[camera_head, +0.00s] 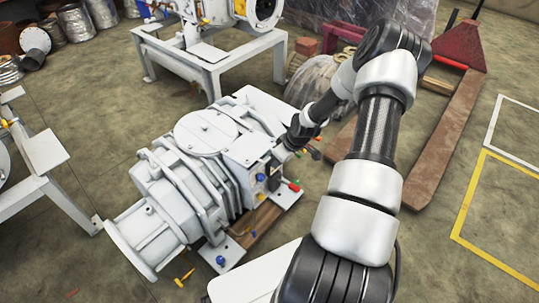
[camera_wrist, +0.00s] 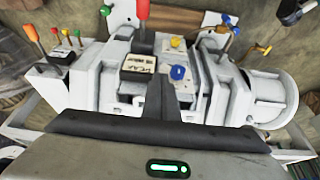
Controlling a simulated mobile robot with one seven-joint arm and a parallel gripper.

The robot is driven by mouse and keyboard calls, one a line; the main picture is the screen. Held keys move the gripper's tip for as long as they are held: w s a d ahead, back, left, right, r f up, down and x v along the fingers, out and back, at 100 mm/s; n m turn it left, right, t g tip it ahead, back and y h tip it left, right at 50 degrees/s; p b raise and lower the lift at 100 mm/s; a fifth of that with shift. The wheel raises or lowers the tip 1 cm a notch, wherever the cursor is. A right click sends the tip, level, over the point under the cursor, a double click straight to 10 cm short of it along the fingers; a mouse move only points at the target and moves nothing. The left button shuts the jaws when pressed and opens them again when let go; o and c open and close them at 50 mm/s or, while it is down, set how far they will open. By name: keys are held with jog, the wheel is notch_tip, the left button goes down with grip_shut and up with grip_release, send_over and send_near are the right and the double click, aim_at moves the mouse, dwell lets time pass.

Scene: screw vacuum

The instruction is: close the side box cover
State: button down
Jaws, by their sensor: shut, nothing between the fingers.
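A large white screw vacuum machine (camera_head: 185,185) lies on the floor in the middle of the head view. The side box (camera_head: 248,150) is the pale block at its right end, beside my gripper. In the wrist view, a labelled plate (camera_wrist: 138,63) with dark writing shows on the machine near a blue knob (camera_wrist: 178,73). I cannot tell which part is the cover or how far it stands open. My gripper (camera_head: 290,143) reaches the right side of the box; contact is unclear. In the wrist view my gripper's dark fingers (camera_wrist: 160,98) are together and empty, just in front of the box.
A white stand (camera_head: 210,60) is behind, and another (camera_head: 45,160) is at left. A red pallet jack (camera_head: 460,45) stands back right. Floor at far right is clear.

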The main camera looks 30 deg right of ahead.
jog(key=shift+f, duration=0.75)
jog(key=shift+r, duration=0.1)
